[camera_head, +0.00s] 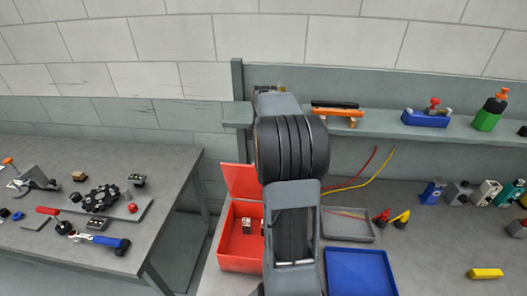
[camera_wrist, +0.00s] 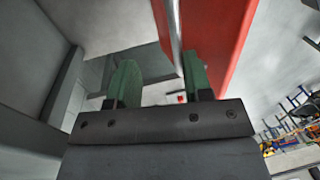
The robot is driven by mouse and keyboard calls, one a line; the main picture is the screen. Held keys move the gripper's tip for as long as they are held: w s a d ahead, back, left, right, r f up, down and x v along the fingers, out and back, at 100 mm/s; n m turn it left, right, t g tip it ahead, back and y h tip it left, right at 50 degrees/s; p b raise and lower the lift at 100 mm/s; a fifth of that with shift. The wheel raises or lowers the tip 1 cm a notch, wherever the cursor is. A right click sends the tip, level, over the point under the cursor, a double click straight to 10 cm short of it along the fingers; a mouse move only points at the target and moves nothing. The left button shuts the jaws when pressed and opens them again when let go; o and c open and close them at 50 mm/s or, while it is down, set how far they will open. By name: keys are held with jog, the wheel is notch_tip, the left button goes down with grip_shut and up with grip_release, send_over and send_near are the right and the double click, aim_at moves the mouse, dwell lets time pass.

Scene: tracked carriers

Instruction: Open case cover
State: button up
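The red case (camera_head: 240,262) stands on the right bench, partly hidden by my arm. Its cover (camera_head: 241,181) is raised, standing up from the back of the case, and small pale items (camera_head: 247,226) show inside. In the wrist view, my gripper (camera_wrist: 160,85) has two green-padded fingers set well apart, with nothing clamped between them. The red cover (camera_wrist: 217,40) with its grey edge rises beside and behind the right finger. I cannot tell whether that finger touches it. In the head view my arm hides the gripper.
A blue tray (camera_head: 358,274) and a grey tray (camera_head: 346,225) lie right of my arm. Red and yellow wires (camera_head: 372,170) hang behind. A shelf (camera_head: 385,126) with tools runs along the back. The left bench (camera_head: 165,172) holds several parts.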

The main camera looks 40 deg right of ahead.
jog(key=f, duration=0.2)
jog(key=shift+s+a+f+g, duration=0.2)
jog(key=shift+s+f+g, duration=0.1)
jog(key=shift+r, duration=0.1)
jog(key=r, duration=0.5)
jog(key=w+d+r, duration=0.1)
jog(key=r, duration=1)
jog(key=shift+w+d+b, duration=0.3)
